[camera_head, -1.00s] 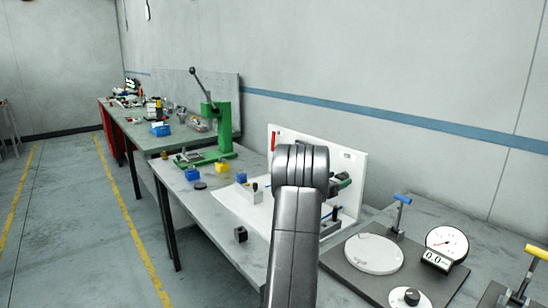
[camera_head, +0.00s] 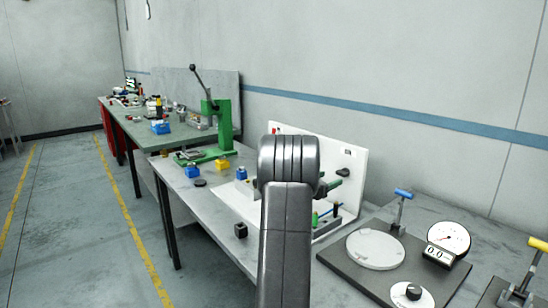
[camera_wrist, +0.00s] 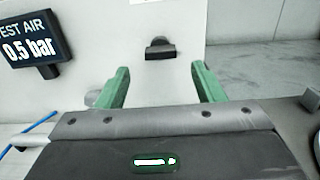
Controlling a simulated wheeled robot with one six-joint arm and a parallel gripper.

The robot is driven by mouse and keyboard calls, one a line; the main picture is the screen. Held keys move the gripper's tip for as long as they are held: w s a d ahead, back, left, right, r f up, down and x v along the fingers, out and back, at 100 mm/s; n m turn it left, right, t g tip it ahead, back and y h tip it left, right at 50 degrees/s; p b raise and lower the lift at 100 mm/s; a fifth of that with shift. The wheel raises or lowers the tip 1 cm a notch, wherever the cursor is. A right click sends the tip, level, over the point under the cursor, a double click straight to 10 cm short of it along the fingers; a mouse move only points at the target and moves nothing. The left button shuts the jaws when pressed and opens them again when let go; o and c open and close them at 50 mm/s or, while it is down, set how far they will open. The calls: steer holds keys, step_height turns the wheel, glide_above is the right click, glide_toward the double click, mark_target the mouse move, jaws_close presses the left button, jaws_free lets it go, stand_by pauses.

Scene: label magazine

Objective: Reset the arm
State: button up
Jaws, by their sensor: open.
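My gripper shows in the wrist view (camera_wrist: 157,88) as two green fingers set wide apart, with nothing between them. Beyond the fingers stands an upright white panel (camera_wrist: 180,20) with a small black fitting (camera_wrist: 160,48) on it. In the head view, my grey arm hides much of the bench in front of the same white panel (camera_head: 352,165), and only a little of my green gripper shows right of the arm.
A test display (camera_wrist: 32,48) reads 0.5 bar. A plate with a round disc (camera_head: 374,249) and a dial gauge (camera_head: 449,237) stands right. Floor at left is clear.

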mark_target(340, 173)
steer(key=v, duration=0.9)
steer(key=p+x, duration=0.1)
steer(key=x, duration=1.3)
steer(key=shift+d, duration=0.15)
steer(key=shift+w+d+r+p, duration=0.1)
steer(key=shift+w+r+p, duration=0.1)
steer(key=shift+p, duration=0.4)
steer(key=shift+s+n+p, duration=0.15)
steer(key=shift+n+p, duration=0.35)
steer(key=shift+p, duration=0.4)
steer(key=n+p, duration=0.1)
steer(key=p, duration=0.2)
